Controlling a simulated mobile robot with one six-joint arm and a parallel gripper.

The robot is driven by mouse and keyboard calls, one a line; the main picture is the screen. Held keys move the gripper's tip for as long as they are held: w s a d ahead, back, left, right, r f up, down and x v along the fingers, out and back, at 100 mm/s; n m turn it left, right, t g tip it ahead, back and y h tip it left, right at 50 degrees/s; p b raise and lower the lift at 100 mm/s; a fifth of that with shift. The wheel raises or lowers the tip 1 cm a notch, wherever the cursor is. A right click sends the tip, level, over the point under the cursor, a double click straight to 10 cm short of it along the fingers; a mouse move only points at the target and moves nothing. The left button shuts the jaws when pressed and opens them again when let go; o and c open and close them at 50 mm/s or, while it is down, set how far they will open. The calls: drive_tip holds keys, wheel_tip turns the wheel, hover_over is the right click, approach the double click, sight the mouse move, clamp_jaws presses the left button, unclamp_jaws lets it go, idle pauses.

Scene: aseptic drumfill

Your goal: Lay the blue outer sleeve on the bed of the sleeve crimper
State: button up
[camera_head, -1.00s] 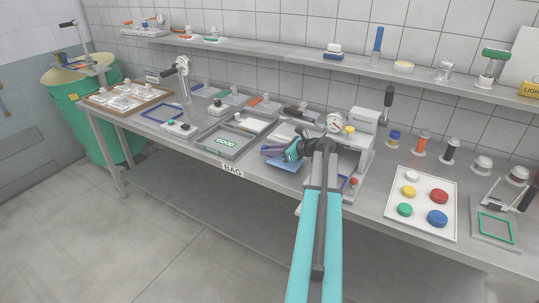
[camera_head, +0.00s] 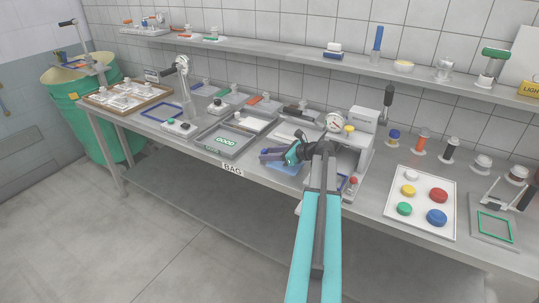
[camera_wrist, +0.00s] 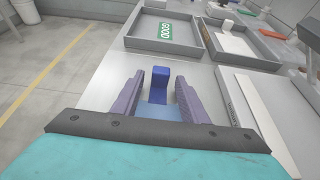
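The blue outer sleeve (camera_head: 289,169) lies flat near the front edge of the bench, partly hidden under my gripper. In the wrist view, the pale blue sheet (camera_wrist: 160,112) shows between my fingers, with a darker blue upright block (camera_wrist: 160,76) beyond it. My gripper (camera_head: 272,154) is low over the sleeve. In the wrist view, its two purple fingers (camera_wrist: 159,90) stand either side of the block with narrow gaps, so it looks open. The sleeve crimper (camera_head: 362,130), with gauge and black-handled lever, stands just right. My arm hides most of its bed.
A grey tray with a green GOOD label (camera_head: 226,141) lies left of my gripper. A white tray of coloured caps (camera_head: 421,205) is right of the crimper. A shelf (camera_head: 290,56) runs above the bench. The BAG label (camera_head: 232,169) marks the front edge.

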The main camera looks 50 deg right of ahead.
drive_tip(key=shift+r, duration=0.15)
drive_tip(key=b+v, duration=0.1)
drive_tip(key=v, duration=1.1)
drive_tip(key=shift+b, duration=0.35)
drive_tip(key=shift+c, duration=0.2)
